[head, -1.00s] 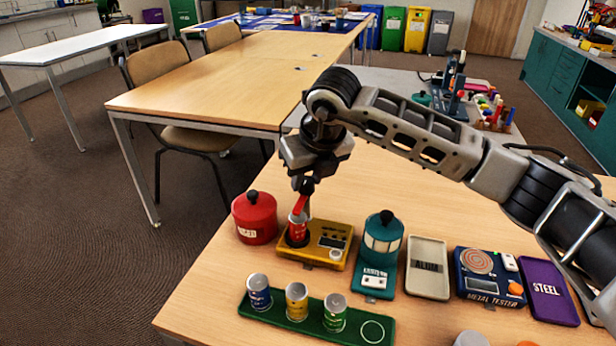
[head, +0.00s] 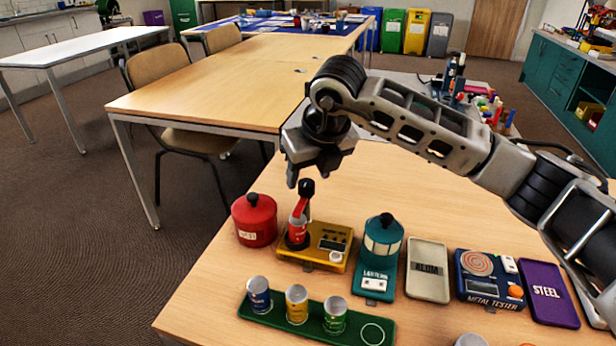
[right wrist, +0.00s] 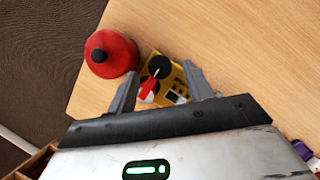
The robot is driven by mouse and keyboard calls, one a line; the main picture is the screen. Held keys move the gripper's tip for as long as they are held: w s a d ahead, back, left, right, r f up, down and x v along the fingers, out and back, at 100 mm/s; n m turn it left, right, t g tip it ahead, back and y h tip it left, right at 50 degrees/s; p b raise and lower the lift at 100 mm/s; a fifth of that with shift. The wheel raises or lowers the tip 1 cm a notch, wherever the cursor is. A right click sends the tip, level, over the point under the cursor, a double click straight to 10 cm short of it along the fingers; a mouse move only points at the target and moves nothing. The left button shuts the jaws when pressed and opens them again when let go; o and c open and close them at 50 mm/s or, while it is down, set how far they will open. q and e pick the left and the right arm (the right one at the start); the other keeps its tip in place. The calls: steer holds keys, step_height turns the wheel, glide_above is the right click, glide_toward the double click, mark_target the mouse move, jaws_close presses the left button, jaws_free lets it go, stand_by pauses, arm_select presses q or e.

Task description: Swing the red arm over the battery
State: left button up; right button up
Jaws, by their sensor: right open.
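The yellow tester (head: 328,240) stands on the table with a red battery (head: 297,232) upright at its left end. The red arm (head: 302,207), topped by a black knob (head: 307,186), stands tilted up with its lower end at the battery's top. In the right wrist view the knob (right wrist: 159,67) and red arm (right wrist: 149,87) lie between the fingers. My right gripper (head: 306,174) is open and empty, just above the knob; the open fingers also show in the right wrist view (right wrist: 161,74). Whether the arm touches the battery is unclear. My left gripper is out of view.
A red lidded pot (head: 255,220) stands close left of the tester. A teal lantern (head: 379,255) stands to its right. A green tray (head: 354,328) with three cans lies in front. The table behind the tester is clear.

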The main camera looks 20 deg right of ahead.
steer(key=a+v, duration=0.1)
steer(key=v, duration=1.2)
steer(key=shift+s+d+r, duration=0.15)
steer(key=shift+d+r, duration=0.2)
steer(key=shift+d, duration=0.15)
